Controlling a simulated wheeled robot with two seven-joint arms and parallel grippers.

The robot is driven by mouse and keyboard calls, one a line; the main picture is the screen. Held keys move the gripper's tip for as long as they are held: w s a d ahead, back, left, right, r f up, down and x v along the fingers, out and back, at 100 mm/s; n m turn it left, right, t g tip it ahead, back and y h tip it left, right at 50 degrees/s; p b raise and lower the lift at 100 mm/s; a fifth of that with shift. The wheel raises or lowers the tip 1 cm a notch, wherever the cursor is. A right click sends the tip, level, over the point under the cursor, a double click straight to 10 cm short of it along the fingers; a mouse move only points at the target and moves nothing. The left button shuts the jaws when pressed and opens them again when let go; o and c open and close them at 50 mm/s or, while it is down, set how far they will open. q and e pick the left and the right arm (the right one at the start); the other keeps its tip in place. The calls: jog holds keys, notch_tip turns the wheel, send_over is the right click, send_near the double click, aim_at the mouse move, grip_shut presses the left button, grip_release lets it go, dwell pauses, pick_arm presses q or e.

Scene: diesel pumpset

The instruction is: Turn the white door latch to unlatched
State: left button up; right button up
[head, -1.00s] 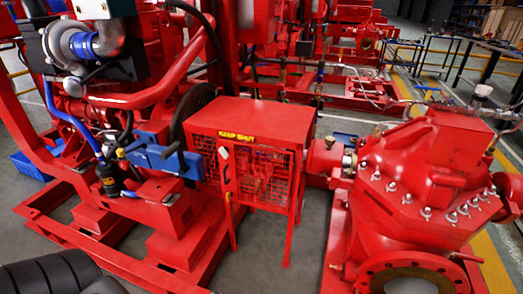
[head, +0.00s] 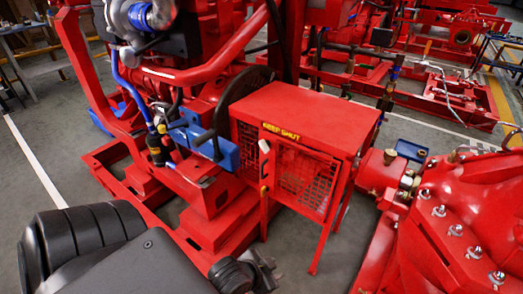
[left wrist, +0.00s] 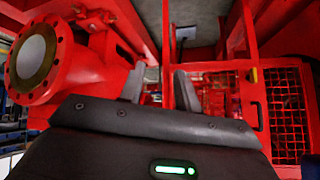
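The white door latch (head: 264,146) is on the left edge of the red mesh door (head: 297,172), just below the yellow "KEEP SHUT" label (head: 281,132). Its exact angle is too small to read. My left gripper (head: 262,272) is low in the head view, in front of the guard and apart from the latch. In the left wrist view its two fingers (left wrist: 160,88) stand apart with nothing between them. A small yellowish piece (left wrist: 254,75) shows beside mesh there. My right gripper is not in view.
The red guard box (head: 310,110) stands between the engine frame (head: 205,195) with a blue bracket (head: 215,150) and the red pump casing (head: 455,215). A red flanged pipe (left wrist: 35,65) is at left in the wrist view. Grey floor is clear before the door.

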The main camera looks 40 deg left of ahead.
pick_arm(q)
jog(key=w+a+m+t+y, duration=0.25)
jog(key=w+a+t, duration=0.2)
jog(key=w, duration=0.45)
jog(key=m+t+y+p, duration=0.2)
jog(key=m+t+y, duration=0.5)
jog(key=m+y, duration=0.6)
send_near(264, 151)
jog(key=x, duration=0.9)
jog(key=shift+w+a+r, duration=0.15)
jog(key=shift+w+a, duration=0.15)
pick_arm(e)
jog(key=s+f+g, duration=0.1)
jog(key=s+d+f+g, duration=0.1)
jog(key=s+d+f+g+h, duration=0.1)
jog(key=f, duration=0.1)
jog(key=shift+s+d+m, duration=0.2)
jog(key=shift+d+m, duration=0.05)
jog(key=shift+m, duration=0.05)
pick_arm(q)
jog(key=shift+c, duration=0.2)
grip_shut()
jog(key=shift+y, duration=0.25)
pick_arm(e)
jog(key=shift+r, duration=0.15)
